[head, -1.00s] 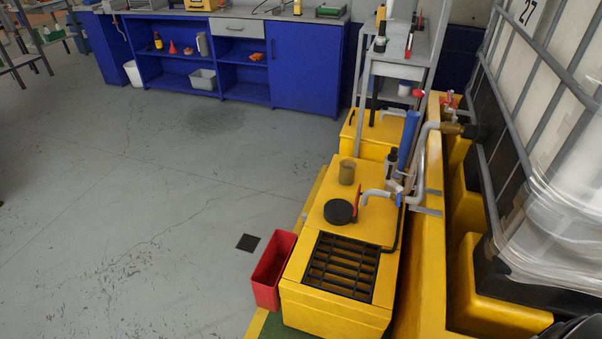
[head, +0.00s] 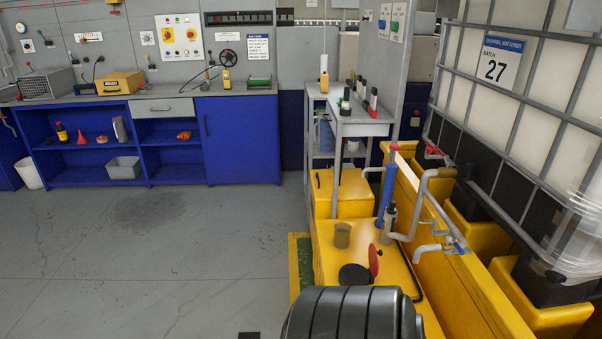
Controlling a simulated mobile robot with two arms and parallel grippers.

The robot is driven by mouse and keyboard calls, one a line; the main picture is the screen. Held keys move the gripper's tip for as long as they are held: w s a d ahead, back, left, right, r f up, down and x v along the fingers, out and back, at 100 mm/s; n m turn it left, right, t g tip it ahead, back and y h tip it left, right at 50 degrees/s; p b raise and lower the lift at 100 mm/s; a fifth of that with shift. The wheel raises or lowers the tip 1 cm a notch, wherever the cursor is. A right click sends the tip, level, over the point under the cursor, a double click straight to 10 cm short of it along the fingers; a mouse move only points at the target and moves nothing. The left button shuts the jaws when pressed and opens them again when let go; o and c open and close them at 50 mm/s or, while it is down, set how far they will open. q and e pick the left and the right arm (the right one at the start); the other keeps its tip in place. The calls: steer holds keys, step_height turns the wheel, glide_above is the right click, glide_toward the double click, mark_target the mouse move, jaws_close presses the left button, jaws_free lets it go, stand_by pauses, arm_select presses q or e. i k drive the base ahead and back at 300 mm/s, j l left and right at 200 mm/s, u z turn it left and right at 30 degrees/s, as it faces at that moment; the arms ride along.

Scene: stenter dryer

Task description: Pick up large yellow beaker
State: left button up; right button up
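A dull yellow-brown beaker (head: 342,235) stands upright on the yellow cabinet top (head: 333,262), left of a white-grey bottle with a dark top (head: 388,224). It is the only beaker-like yellow vessel I make out, and nothing covers it. A black round lid or disc (head: 354,274) lies in front of it, with a red disc (head: 375,262) standing on edge beside that. Neither of my grippers is in view. A dark ribbed shape, perhaps part of my own body, covers the front of the cabinet.
Grey pipes (head: 408,232) and a blue cylinder (head: 384,196) rise right of the beaker. A grey shelf rack (head: 352,127) stands behind. A caged tank (head: 520,110) is at right. The floor (head: 160,260) at left is clear.

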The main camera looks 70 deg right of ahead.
mark_target(342, 228)
steer(key=i+z, duration=0.25)
steer(key=i, duration=0.2)
steer(key=i+j+z, duration=0.2)
steer(key=i, duration=0.2)
steer(key=i+z, duration=0.2)
steer(key=z, duration=0.25)
steer(key=i+z, duration=0.15)
steer(key=z, duration=0.35)
steer(key=i+z, duration=0.2)
steer(key=z, duration=0.25)
steer(key=i+j+z, duration=0.1)
steer(key=z, duration=0.35)
steer(key=j, duration=0.1)
